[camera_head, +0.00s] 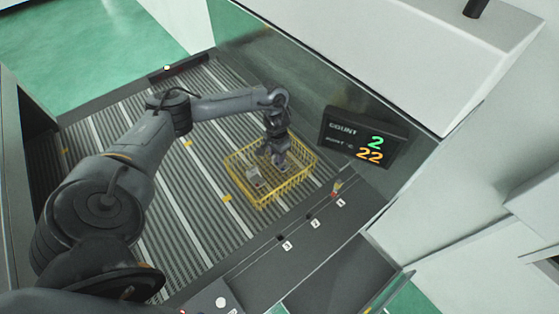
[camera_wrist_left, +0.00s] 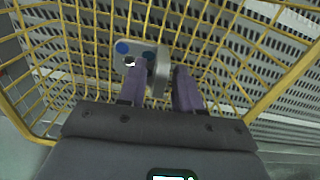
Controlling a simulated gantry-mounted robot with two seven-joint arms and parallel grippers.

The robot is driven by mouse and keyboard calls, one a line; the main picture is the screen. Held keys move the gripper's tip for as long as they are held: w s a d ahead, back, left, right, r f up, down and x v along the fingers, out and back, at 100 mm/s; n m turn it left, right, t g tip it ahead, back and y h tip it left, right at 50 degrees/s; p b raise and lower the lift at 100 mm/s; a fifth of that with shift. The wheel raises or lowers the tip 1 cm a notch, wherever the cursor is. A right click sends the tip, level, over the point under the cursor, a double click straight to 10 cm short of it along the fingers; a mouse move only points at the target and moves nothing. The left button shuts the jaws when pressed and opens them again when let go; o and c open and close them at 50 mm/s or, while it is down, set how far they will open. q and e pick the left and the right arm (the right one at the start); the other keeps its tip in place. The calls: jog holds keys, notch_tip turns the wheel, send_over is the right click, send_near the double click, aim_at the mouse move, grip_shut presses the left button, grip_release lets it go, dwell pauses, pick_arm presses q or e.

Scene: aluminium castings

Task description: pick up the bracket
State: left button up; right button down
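The bracket (camera_wrist_left: 158,76) is a pale grey casting with blue-ringed holes; in the left wrist view it lies in the yellow wire basket (camera_head: 262,204). In the head view a small grey casting (camera_head: 254,178) sits in the basket, left of my gripper; I cannot tell for sure that it is the same piece. My left gripper (camera_head: 279,162) points down inside the basket. In the left wrist view its two purple fingers (camera_wrist_left: 164,82) stand apart. The left finger overlaps the bracket's face, and part of the bracket shows in the gap. My right gripper is not in view.
The basket stands on a ribbed grey conveyor bed (camera_head: 185,215). A black display (camera_head: 362,137) reading 2 and 22 stands right of it. A dark ledge (camera_head: 300,238) with small numbered labels runs in front. The bed left of the basket is clear.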

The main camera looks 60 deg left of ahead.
pick_arm(q)
grip_shut()
jog(key=shift+r, duration=0.15)
